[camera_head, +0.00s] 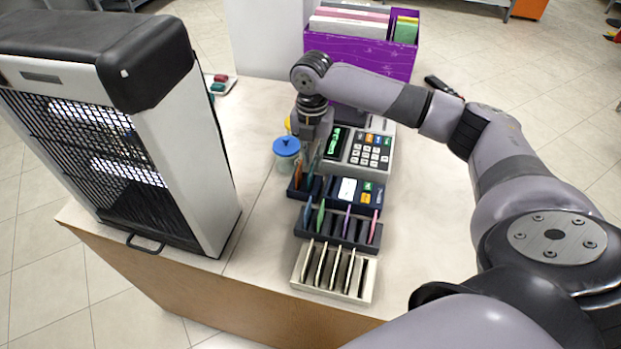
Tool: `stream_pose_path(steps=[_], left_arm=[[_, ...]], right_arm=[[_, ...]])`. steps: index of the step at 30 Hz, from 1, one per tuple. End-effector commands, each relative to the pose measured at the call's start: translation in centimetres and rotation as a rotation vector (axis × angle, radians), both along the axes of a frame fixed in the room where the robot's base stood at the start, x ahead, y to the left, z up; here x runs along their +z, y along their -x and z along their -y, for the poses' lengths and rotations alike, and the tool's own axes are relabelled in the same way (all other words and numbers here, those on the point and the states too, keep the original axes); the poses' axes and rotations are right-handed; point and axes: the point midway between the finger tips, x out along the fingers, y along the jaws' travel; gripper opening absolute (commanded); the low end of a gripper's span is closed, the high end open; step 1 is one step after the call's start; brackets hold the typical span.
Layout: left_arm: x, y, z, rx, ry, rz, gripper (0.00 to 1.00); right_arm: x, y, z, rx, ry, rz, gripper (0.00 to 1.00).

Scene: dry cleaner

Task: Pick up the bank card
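My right gripper (314,148) points down over the back left of the card holders, just left of the keypad machine. Its fingers are small and dark here, so I cannot tell their opening or whether they touch a card. Below it, a dark holder (303,194) has thin upright orange and teal pieces. In front, a black rack (337,238) holds several thin upright cards in green, purple and pink. Nearest, a cream rack (330,293) holds several thin cards edge-on. I cannot tell which card is the bank card. My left gripper is out of view.
A keypad machine (371,152) stands right of my gripper, with a small dark device with a lit screen (347,190) in front. A blue-lidded jar (286,147) is close at left. A large mesh-fronted cabinet (170,130) fills the left; a purple box (362,53) is behind.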

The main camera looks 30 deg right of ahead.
Motion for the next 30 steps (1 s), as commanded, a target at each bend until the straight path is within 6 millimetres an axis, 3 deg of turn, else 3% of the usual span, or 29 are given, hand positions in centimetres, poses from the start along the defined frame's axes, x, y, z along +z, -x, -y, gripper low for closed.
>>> stream_pose_path(steps=[8, 18, 26, 30], left_arm=[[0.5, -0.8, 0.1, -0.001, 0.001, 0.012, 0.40], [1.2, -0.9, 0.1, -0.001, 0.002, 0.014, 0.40], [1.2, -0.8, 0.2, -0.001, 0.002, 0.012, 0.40], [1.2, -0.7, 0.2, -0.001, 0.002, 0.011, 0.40]], right_arm=[[-2.1, 0.0, -0.1, 0.001, 0.000, -0.001, 0.13], [-6.4, 0.0, -0.4, 0.001, 0.000, 0.000, 0.13], [-6.6, 0.0, -0.4, 0.001, 0.000, 0.001, 0.13], [-6.6, 0.0, -0.4, 0.001, 0.000, 0.001, 0.03]])
